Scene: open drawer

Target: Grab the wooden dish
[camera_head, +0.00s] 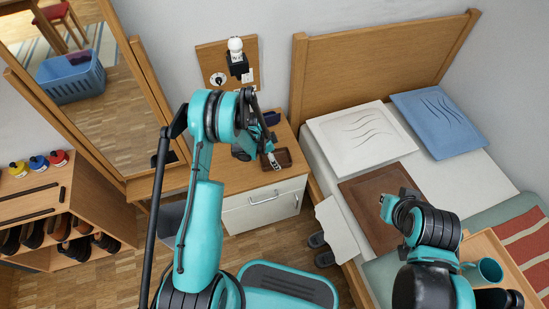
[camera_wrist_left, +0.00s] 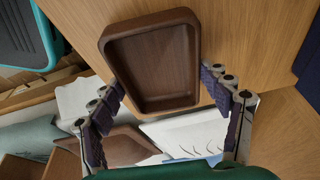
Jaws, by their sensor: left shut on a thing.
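The wooden dish (camera_head: 285,158) is a dark brown rectangular tray with rounded corners, on or just over the top of the bedside cabinet. It looks empty in the left wrist view (camera_wrist_left: 186,58). My left gripper (camera_head: 275,163) is at the left end of the dish in the head view. In the left wrist view its two purple-padded fingers (camera_wrist_left: 166,84) press on opposite sides of the dish near its lower end. I cannot tell whether the dish is clear of the wood.
The bedside cabinet (camera_head: 262,208) has a white drawer front with a metal handle. A dark blue object (camera_head: 271,118) lies at the back of its top. The bed headboard (camera_head: 368,62) stands to the right. A wood-framed mirror (camera_head: 122,117) leans at the left.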

